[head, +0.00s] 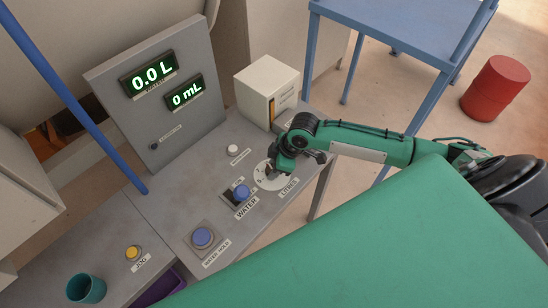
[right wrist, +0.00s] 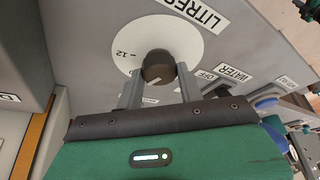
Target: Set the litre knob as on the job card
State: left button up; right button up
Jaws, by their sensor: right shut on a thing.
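The litre knob (right wrist: 158,68) is a dark round knob on a white dial (head: 264,184) with numbers, beside a LITRES label (head: 289,187). In the right wrist view a "12" shows on the dial (right wrist: 185,32); the knob's pointer setting cannot be read. My right gripper (right wrist: 158,88) is shut on the knob, one finger on each side. In the head view the right gripper (head: 277,170) covers most of the knob. The upper display (head: 153,75) reads 0.0 L and the lower one (head: 188,96) reads 0 mL. My left gripper is not in view. I cannot make out a job card.
A WATER switch (head: 241,193) and a blue button (head: 202,237) lie left of the dial. A cream box (head: 267,90) stands behind it. A yellow button (head: 132,252) and a teal cup (head: 86,288) are at lower left. A blue frame (head: 385,30) and red drum (head: 496,87) stand beyond.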

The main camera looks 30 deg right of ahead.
jog(key=m+h+p, duration=0.1)
jog(key=m+p, duration=0.1)
jog(key=p, duration=0.1)
jog(key=m+t+p, duration=0.1)
jog(key=m+p, duration=0.2)
jog(key=m+h+p, duration=0.1)
jog(key=m+p, duration=0.2)
jog(key=shift+s+a+r+t+h, duration=0.15)
jog(key=shift+a+r+t+h, duration=0.15)
jog(key=shift+t, duration=0.1)
jog(key=shift+f+m+h+p, duration=0.2)
jog(key=shift+m+h+p, duration=0.3)
jog(key=shift+m+p, duration=0.8)
jog(key=o, duration=1)
jog(key=shift+f, duration=0.1)
jog(key=shift+b+v, duration=1.75)
jog(key=shift+v, duration=5.2)
jog(key=shift+s+f, duration=0.1)
jog(key=shift+s, duration=0.05)
